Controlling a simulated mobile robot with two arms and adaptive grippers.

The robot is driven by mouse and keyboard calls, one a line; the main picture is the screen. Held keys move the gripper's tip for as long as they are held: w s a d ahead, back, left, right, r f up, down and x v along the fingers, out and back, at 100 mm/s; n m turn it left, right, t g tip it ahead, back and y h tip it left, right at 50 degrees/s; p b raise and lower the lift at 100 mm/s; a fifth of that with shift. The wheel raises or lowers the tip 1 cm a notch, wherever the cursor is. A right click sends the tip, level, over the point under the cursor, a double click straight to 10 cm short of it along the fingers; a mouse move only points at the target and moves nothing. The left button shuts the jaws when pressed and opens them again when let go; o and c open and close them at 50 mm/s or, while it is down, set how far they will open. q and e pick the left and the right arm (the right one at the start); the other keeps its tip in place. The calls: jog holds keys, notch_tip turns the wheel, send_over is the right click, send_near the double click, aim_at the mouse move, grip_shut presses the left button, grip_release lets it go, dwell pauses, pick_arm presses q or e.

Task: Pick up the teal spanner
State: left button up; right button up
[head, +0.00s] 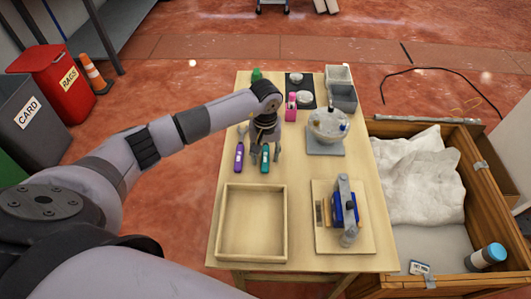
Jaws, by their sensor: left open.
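The teal spanner (265,158) lies on the wooden table, its handle towards me. My left gripper (264,146) hangs over its far end, pointing down, with its fingers apart. The gripper hides the spanner's head, and I cannot tell whether the fingers touch it. A purple spanner (239,157) lies just to the left, parallel to the teal one. My right gripper is not in view.
On the table (300,215) are an empty wooden tray (221,222), a board with a blue device (345,210), a round bowl-like unit (327,124), a pink item (291,107) and grey bins (343,97). A wooden crate (490,208) stands at the right.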

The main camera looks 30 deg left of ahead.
pick_arm(q)
jog(key=shift+c, duration=0.5)
grip_shut()
dwell(0.4)
